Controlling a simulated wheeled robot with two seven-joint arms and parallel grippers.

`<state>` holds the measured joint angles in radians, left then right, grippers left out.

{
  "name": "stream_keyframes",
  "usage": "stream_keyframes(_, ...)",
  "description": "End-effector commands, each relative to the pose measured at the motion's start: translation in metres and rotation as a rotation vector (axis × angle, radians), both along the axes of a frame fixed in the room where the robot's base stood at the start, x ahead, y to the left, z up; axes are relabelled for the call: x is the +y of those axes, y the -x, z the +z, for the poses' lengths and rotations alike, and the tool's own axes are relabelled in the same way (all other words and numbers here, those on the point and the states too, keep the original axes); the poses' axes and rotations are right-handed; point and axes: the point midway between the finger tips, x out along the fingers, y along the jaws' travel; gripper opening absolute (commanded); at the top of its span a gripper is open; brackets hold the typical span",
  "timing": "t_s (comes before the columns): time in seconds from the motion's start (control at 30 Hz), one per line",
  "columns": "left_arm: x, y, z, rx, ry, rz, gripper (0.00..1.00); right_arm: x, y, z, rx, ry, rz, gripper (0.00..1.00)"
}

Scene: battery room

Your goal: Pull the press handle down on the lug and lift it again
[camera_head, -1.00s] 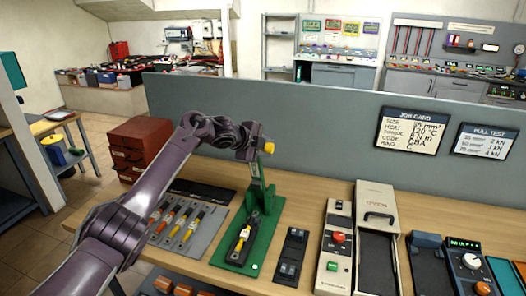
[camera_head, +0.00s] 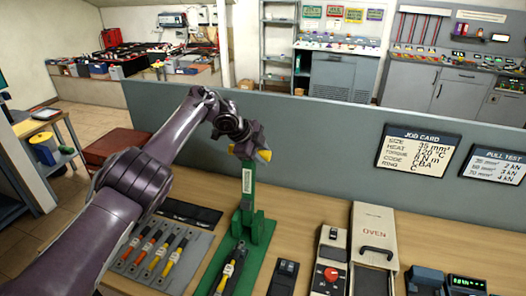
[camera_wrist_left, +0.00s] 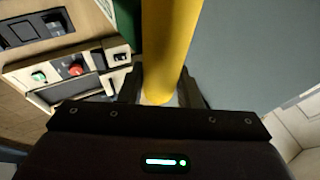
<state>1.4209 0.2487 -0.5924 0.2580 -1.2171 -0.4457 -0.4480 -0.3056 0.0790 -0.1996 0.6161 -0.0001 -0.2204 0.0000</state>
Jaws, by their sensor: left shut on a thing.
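The green press (camera_head: 257,231) stands upright on the wooden bench. A cable piece with a dark body and yellow part, likely the lug (camera_head: 231,268), lies on the press's green base. The yellow press handle (camera_head: 264,156) shows at the top of the press. My left gripper (camera_head: 254,153) is at the handle, above the press. In the left wrist view the yellow handle (camera_wrist_left: 162,55) runs between the two fingers, and the gripper (camera_wrist_left: 160,95) is shut on it. The contact between the press and the lug is too small to tell. My right gripper is not in view.
Left of the press lies a grey tray (camera_head: 130,262) with several red and yellow cable pieces. To the right are a black switch block (camera_head: 284,278), a control box with a red button (camera_head: 331,273) and the oven (camera_head: 372,222). A grey partition (camera_head: 330,140) stands behind.

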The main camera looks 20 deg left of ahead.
Motion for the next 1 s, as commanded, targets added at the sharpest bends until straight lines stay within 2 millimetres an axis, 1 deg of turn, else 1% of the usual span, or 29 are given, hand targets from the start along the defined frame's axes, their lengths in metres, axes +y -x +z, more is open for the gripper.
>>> stream_keyframes(0.03, 0.000, 0.006, -0.012, 0.025, -0.005, -0.005, 0.00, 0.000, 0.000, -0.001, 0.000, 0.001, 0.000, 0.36)
stream_keyframes(0.3, 0.000, 0.006, -0.012, 0.026, -0.007, -0.005, 0.00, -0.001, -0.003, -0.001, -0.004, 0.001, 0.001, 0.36)
stream_keyframes(0.33, 0.000, 0.006, -0.012, 0.026, -0.007, -0.005, 0.33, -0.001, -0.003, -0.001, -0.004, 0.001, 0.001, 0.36)
stream_keyframes(0.47, 0.000, 0.005, -0.011, 0.024, -0.005, -0.004, 0.50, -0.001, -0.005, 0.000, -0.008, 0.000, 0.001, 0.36)
stream_keyframes(0.5, 0.000, 0.005, -0.010, 0.021, -0.005, -0.004, 0.52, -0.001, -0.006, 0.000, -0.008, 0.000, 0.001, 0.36)
stream_keyframes(0.83, 0.001, 0.003, -0.004, 0.012, -0.003, -0.002, 0.52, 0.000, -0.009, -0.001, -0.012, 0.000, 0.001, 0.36)
stream_keyframes(1.0, 0.008, 0.008, 0.007, 0.008, -0.002, -0.003, 0.52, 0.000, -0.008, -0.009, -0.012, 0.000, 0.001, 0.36)
